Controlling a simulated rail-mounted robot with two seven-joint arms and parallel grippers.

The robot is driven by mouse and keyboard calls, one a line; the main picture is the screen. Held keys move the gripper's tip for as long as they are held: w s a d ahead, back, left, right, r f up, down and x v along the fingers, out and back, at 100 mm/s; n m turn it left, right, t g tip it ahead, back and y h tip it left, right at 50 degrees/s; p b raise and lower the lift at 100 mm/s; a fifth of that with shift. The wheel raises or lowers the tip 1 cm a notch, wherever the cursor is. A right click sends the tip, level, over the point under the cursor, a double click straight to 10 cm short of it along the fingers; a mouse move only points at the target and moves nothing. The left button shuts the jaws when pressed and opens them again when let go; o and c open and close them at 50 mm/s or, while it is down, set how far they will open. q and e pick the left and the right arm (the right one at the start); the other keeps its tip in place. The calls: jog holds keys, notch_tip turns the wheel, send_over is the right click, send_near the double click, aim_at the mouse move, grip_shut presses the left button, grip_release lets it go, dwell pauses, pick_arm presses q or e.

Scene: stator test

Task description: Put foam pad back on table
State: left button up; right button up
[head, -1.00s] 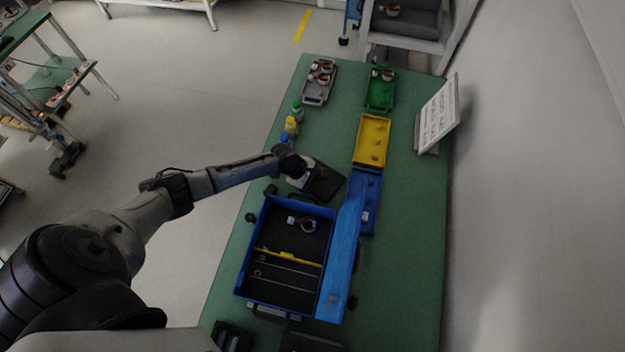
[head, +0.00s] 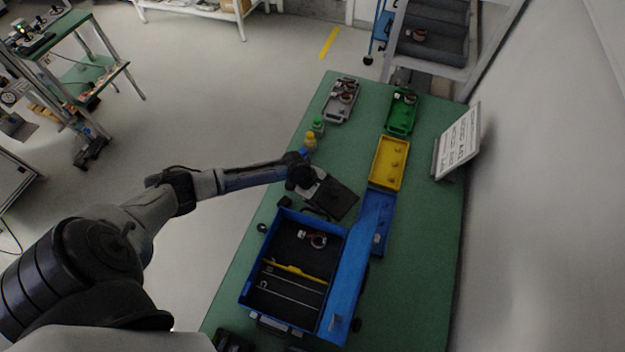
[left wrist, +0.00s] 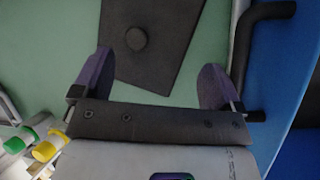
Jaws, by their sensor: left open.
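The foam pad (head: 336,199) is a dark, flat square. It appears to lie on the green table (head: 420,250), just beyond the blue case. In the left wrist view the pad (left wrist: 170,60) has a round knob on its face, with green tabletop around it. My left gripper (head: 318,182) is open and empty at the pad's left side in the head view. In the left wrist view its two purple fingers (left wrist: 156,80) are spread wide, with the near end of the pad between them. I cannot tell the height of the fingers above the pad. My right gripper is not in view.
The open blue case (head: 249,265) stands nearest, with a copper-coloured part and tools inside. Blue, yellow (head: 375,172) and green (head: 392,118) trays line up at the right. Several small bottles (head: 311,140) stand near the left edge. A sign (head: 458,140) stands far right.

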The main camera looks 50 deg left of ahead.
pick_arm(q)
jog(key=p+v, duration=0.1)
jog(key=v, duration=0.8)
jog(key=shift+w, duration=0.15)
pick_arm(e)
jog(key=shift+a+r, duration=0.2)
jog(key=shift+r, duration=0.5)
pick_arm(q)
jog(key=shift+r, duration=0.1)
